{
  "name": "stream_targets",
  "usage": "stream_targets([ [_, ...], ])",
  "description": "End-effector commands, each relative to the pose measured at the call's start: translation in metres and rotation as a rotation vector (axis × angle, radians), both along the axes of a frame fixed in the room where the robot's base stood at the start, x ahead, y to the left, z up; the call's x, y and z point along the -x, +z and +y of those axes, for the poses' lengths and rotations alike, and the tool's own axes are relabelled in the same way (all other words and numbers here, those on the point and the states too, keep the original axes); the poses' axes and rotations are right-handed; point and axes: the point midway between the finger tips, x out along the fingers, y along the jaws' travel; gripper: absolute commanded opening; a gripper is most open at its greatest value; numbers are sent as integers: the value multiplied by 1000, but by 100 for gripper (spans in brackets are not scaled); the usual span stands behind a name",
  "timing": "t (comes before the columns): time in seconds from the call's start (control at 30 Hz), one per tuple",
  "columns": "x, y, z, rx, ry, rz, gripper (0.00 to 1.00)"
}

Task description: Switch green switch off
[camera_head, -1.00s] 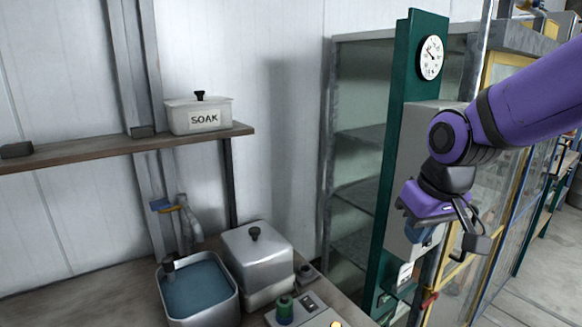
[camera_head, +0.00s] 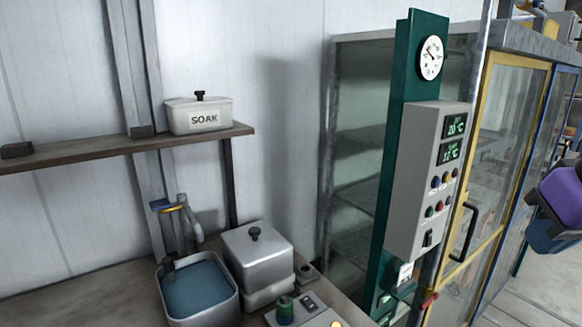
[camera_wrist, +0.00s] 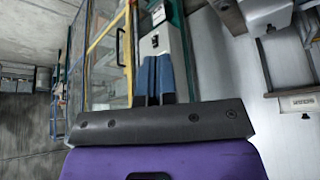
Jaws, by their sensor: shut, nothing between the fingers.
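A grey control box (camera_head: 415,185) hangs on a green upright (camera_head: 400,90). It has two green-lit displays (camera_head: 452,138), a green button (camera_head: 429,211), other coloured buttons and a black switch (camera_head: 427,239) low on its front. A green knob (camera_head: 285,310) stands on a small bench unit at the bottom. I cannot tell which of these is the green switch. My gripper, partly cut off at the right edge (camera_head: 552,235), is apart from the box. In the wrist view its blue fingers (camera_wrist: 154,66) are together and empty, with the box (camera_wrist: 172,42) behind them.
A yellow-framed glass door (camera_head: 500,150) with a black handle stands right of the box. A bench with a water basin (camera_head: 198,290) and a lidded metal box (camera_head: 258,260) is at lower left. A shelf (camera_head: 90,152) holds the SOAK tin (camera_head: 200,117).

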Motion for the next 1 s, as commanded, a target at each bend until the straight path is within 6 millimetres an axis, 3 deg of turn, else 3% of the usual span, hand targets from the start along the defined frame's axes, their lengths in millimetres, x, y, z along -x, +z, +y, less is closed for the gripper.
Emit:
stream_targets([
  [0.47, -8, -2, 3, 22, 45, 10, 0],
  [0.67, -36, -12, 17, 113, 232, 47, 0],
  [1.0, -94, -47, 57, 294, 677, 111, 0],
])
